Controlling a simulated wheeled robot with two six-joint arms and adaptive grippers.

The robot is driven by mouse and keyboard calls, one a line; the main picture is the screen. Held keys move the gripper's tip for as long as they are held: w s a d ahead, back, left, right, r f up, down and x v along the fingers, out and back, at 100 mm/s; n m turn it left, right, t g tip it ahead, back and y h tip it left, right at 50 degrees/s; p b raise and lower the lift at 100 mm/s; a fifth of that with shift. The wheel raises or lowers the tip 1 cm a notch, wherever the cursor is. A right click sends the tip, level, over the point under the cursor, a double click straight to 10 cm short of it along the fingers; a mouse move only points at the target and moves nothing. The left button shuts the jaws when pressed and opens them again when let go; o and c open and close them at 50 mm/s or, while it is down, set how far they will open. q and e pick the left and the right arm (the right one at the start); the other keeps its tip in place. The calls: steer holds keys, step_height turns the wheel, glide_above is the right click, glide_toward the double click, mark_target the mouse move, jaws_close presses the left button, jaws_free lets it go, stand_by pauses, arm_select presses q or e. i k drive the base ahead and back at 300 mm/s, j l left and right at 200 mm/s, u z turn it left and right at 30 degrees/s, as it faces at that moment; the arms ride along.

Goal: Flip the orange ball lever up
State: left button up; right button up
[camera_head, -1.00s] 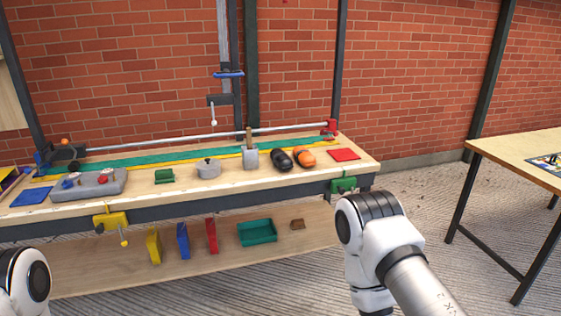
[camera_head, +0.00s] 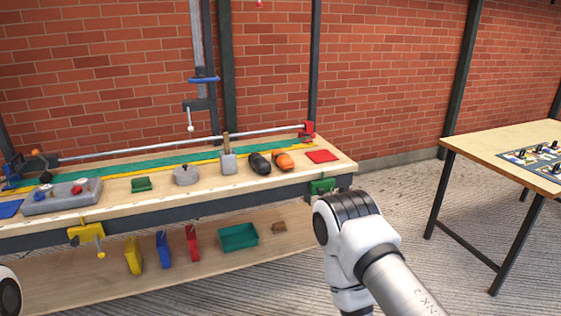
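A small orange ball (camera_head: 36,152) sits at the far left end of the workbench, on a dark mechanism next to the long metal rail. It looks like the end of a lever, but the lever arm is too small to make out clearly. My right arm shows at the lower right, in front of the bench, with its gripper hidden or out of frame. Only a bit of my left arm shows at the lower left edge, and its gripper is out of frame. Neither arm is near the orange ball.
The bench top (camera_head: 205,190) holds a grey block (camera_head: 62,196), a green block (camera_head: 141,184), a grey pot (camera_head: 187,175), and a black and an orange object (camera_head: 283,161). Yellow clamp (camera_head: 86,233) juts from the front edge. Another table (camera_head: 480,150) stands right, with open floor between.

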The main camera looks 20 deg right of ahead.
mark_target(41, 157)
steer(key=i+j, duration=0.2)
steer(key=i, duration=0.4)
steer(key=i+j+u, duration=0.1)
steer(key=i, duration=0.55)
